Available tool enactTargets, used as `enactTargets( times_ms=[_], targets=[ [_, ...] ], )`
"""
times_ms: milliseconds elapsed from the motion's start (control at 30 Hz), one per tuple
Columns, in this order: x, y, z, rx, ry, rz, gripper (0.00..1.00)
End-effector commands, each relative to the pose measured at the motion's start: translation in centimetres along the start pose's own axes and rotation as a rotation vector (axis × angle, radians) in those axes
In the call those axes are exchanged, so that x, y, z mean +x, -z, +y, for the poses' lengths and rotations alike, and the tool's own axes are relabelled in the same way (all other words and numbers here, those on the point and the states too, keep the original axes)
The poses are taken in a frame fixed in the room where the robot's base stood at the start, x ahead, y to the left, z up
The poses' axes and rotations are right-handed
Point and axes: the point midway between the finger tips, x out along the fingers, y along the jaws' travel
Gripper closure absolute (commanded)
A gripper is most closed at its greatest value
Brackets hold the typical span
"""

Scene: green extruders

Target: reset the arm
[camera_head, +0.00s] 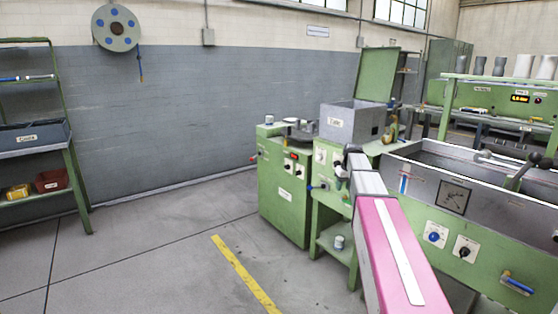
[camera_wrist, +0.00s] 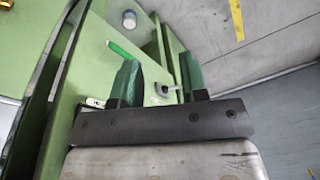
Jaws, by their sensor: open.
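My gripper (camera_wrist: 160,68) shows in the wrist view with its two green fingers apart and nothing held between them. Beyond the fingers is green machine housing, with a small grey knob or latch and a green bar close by in the picture. In the head view my arm reaches forward from the lower right toward the green machines, and its far end is small and partly lost against them. I cannot tell whether the fingers touch anything.
A green cabinet machine (camera_head: 284,192) and a grey labelled bin (camera_head: 351,122) stand near the arm's end. A long grey trough (camera_head: 480,185) is at right. A shelf rack (camera_head: 72,160) stands at left. The floor (camera_head: 140,235) between is clear, with a yellow line (camera_head: 245,275).

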Motion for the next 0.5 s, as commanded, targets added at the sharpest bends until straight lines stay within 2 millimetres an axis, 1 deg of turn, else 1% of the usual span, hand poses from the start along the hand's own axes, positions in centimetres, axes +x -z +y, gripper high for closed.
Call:
enactTargets(
  times_ms=[33, 67, 100, 167, 200, 267, 300, 367, 400, 467, 500],
  targets=[
    [2.2, -3.4, -1.8, 0.013, -0.002, -0.016, 0.60],
    [3.2, -4.6, -2.5, 0.024, -0.005, -0.021, 0.60],
    [4.6, -6.4, -3.4, 0.035, -0.009, -0.031, 0.60],
    [6.6, -9.0, -4.8, 0.053, -0.016, -0.044, 0.60],
    [7.7, -10.8, -5.7, 0.066, -0.021, -0.053, 0.60],
    [9.4, -13.6, -7.1, 0.083, -0.028, -0.064, 0.60],
    [10.5, -15.4, -8.0, 0.093, -0.033, -0.074, 0.60],
    [11.8, -18.3, -9.2, 0.109, -0.042, -0.086, 0.60],
    [12.7, -20.2, -10.0, 0.120, -0.047, -0.093, 0.60],
    [13.8, -22.9, -11.2, 0.135, -0.055, -0.104, 0.60],
    [14.4, -24.6, -11.8, 0.144, -0.061, -0.111, 0.60]
  ],
)
